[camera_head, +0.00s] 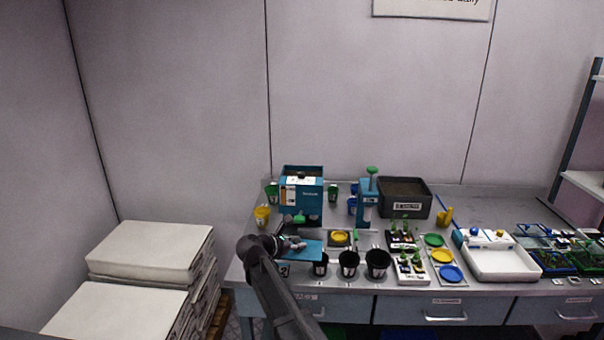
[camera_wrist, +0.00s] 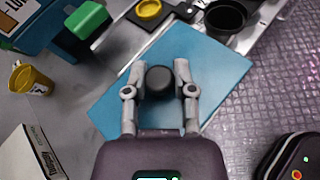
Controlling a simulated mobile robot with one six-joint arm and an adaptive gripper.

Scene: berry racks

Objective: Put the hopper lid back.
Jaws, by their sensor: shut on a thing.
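The hopper lid is a flat blue plate (camera_head: 309,253) with a round black knob (camera_wrist: 160,81). My gripper (camera_head: 296,244) is shut on the knob, with one finger on each side of it in the wrist view (camera_wrist: 161,78). The lid (camera_wrist: 219,72) is held near the bench's front left edge, and its far part reaches over the floor in the wrist view. The hopper (camera_head: 312,194) is a blue box with a white label at the back left of the bench. Its top looks dark and open. Only a corner of it shows in the wrist view (camera_wrist: 44,28).
Black pots (camera_head: 348,259) stand right of the lid, and a yellow cup (camera_head: 262,213) stands left of the hopper. A green-topped blue stand (camera_head: 368,197) and a dark soil bin (camera_head: 405,212) are to the hopper's right. White stacked sacks (camera_head: 150,250) lie left of the bench.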

